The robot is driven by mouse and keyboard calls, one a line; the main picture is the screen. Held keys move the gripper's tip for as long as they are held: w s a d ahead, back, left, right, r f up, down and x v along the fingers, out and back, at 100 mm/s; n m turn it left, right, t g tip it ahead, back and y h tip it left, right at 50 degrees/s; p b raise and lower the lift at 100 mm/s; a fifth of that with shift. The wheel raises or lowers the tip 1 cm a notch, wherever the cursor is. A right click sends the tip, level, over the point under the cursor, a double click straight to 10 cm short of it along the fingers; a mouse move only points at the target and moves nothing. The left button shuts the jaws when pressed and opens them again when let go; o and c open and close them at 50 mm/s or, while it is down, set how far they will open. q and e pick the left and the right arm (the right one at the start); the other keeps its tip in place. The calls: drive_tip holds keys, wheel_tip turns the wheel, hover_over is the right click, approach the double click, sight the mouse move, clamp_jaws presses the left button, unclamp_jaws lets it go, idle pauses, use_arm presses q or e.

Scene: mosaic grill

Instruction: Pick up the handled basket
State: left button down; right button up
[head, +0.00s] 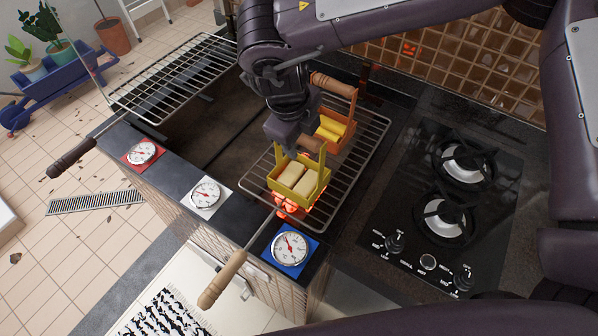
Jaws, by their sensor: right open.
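A yellow handled basket (289,192) holding pale blocks sits on the right grill rack (356,165), towards its front. Its wooden handle (313,144) stands above it. A second, orange basket (343,143) with yellow pieces in it sits just behind, its wooden handle (333,86) raised. My right gripper (296,147) is open, pointing down at the yellow basket's handle. The gripper partly hides the handle, and I cannot tell whether the handle is between the fingers. My left gripper is not in view.
A gas hob (412,190) lies to the right. Red (143,152), white (206,195) and blue (290,248) gauges line the front ledge. Glowing coals (290,207) show below the yellow basket.

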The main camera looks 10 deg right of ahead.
clamp_jaws()
drive_tip(key=shift+w+r, duration=0.1)
idle(1.2)
